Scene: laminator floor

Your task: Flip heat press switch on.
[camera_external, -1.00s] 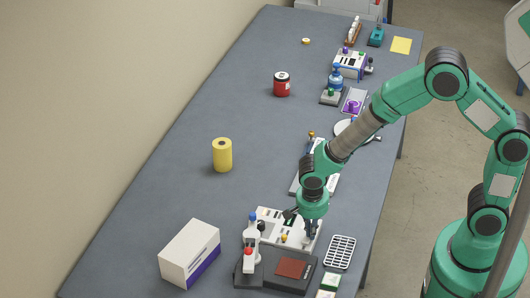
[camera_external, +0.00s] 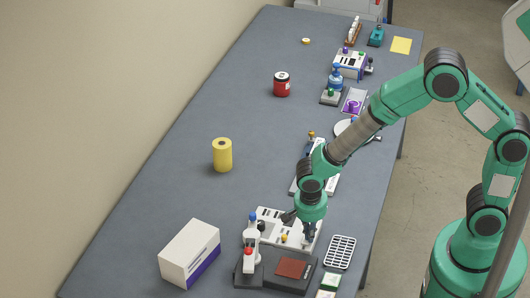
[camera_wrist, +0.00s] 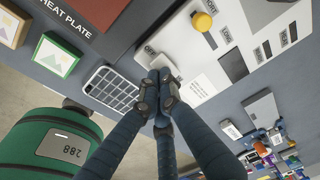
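The heat press (camera_external: 273,285) stands at the table's near end, with a red-brown plate and a white lever head. Its plate, marked "HEAT PLATE" (camera_wrist: 68,18), fills the upper left of the wrist view. A white control panel (camera_external: 268,229) lies behind it; it also shows in the wrist view (camera_wrist: 228,78) with an "OFF" label and a yellow knob (camera_wrist: 201,22). My gripper (camera_wrist: 158,78) has its dark fingertips together beside the "OFF" label, at the panel's edge. The switch is largely hidden by the fingertips; I cannot tell whether they touch it. I see nothing held.
A wire rack (camera_external: 339,251) lies right of the panel, and small framed cards (camera_external: 327,284) lie near the front edge. A white and purple box (camera_external: 189,254) stands left of the press. A yellow roll (camera_external: 222,155) stands further back, with clear table around it.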

